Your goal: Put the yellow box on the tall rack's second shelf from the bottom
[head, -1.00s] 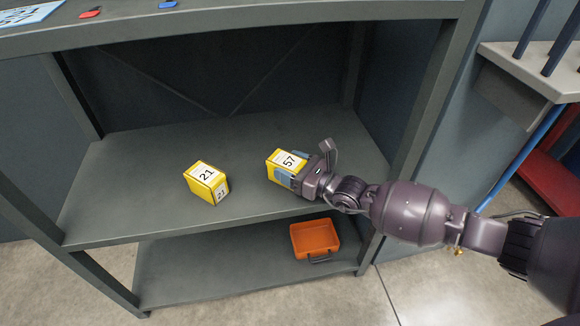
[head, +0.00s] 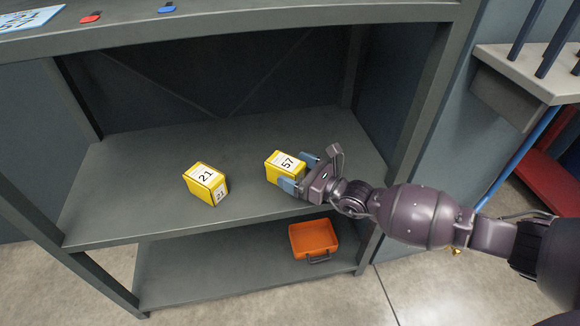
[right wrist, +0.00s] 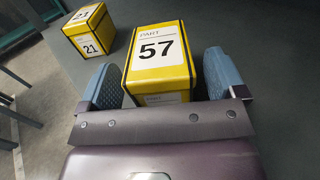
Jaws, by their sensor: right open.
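A yellow box marked 57 (head: 284,165) sits upright on the second shelf from the bottom (head: 140,160) of the grey rack. In the right wrist view the box marked 57 (right wrist: 157,60) stands just ahead of the gripper (right wrist: 160,85), with blue finger pads either side and gaps between. A second yellow box, marked 21 (head: 206,182), stands on the same shelf to the left; it also shows in the right wrist view (right wrist: 90,35). My left gripper is not in view.
An orange bin (head: 313,240) sits on the bottom shelf. The rack's right post (head: 425,95) stands close behind my right arm. The upper shelf (head: 240,17) overhangs the boxes. A bench with blue posts (head: 525,70) is at right.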

